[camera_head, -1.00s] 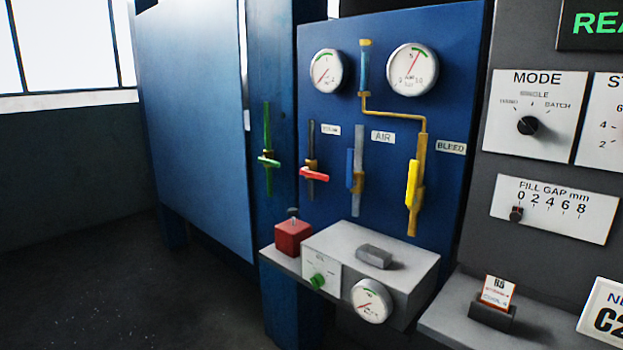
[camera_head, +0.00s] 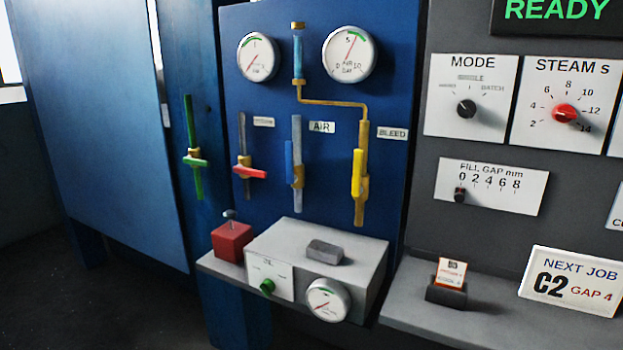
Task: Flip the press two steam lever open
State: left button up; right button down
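On the blue panel (camera_head: 330,205), a red lever (camera_head: 250,172) sits crosswise on a thin vertical pipe under a small label that is too blurred to read now. A blue lever (camera_head: 289,163) lies along the pipe beside the AIR label (camera_head: 321,127). A yellow lever (camera_head: 357,173) lies along the pipe under the BLEED label (camera_head: 392,133). A green lever (camera_head: 195,162) sits crosswise on a green pipe on the blue post to the left. No press number shows on this panel. Neither of my grippers is in view.
Two gauges (camera_head: 257,57) (camera_head: 349,54) sit above the levers. Below them, a shelf carries a red box (camera_head: 231,241) with a knob and a grey box (camera_head: 335,256) with a gauge. A grey control panel (camera_head: 480,220) with dials stands right. Dark floor lies left.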

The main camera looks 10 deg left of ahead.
aim_at(239, 169)
jog(key=i+j+z, duration=0.2)
jog(key=j, duration=0.45)
jog(key=i+j+z, duration=0.1)
jog(key=j+z, duration=0.15)
jog(key=j, duration=0.45)
jog(key=j+z, duration=0.2)
jog(key=j, duration=0.5)
jog(key=i+j, duration=0.1)
jog(key=j, duration=0.7)
jog(key=i+j, duration=0.1)
jog(key=j, duration=0.75)
